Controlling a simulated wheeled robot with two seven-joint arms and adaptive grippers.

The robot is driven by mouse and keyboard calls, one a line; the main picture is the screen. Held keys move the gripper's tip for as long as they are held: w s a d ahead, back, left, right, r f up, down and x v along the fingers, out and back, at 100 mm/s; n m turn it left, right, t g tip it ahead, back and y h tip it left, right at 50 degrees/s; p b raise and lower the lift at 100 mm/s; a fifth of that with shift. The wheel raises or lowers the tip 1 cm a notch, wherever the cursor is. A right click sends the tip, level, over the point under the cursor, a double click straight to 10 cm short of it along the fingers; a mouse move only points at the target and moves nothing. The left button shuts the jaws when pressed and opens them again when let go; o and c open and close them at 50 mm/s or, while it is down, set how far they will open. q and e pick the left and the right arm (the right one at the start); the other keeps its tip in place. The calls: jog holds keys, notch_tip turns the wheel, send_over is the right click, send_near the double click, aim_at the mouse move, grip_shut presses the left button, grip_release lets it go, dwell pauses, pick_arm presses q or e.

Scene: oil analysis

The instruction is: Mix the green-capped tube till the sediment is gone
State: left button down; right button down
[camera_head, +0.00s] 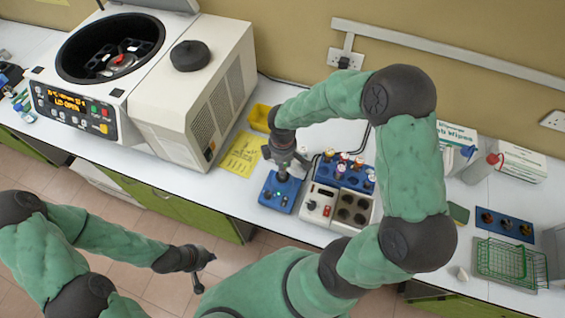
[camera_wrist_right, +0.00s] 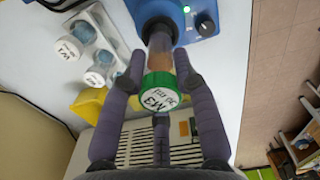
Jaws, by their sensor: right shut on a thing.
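The green-capped tube (camera_wrist_right: 160,88) shows in the right wrist view, with a handwritten white label on its cap and a brownish content in its clear body. My right gripper (camera_head: 284,172) is shut on it, with fingers on both sides of the tube in the wrist view. The tube's lower end meets the dark cup of the blue mixer (camera_head: 279,193), whose green light is on. The tube's bottom is hidden, so I cannot tell whether sediment is there. In the head view the gripper mostly hides the tube. My left gripper (camera_head: 203,271) is open and empty over the floor.
A centrifuge (camera_head: 170,80) with its lid raised stands at the left. Right of the mixer are a blue tube rack (camera_head: 346,174) with several capped tubes and a white block heater (camera_head: 338,208). A green wire basket (camera_head: 510,262) stands far right. A yellow sheet lies left of the mixer.

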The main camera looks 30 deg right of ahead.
jog(key=shift+f, duration=0.35)
dwell(1.9)
jog(key=shift+r+p, duration=3.15)
jog(key=shift+r, duration=1.45)
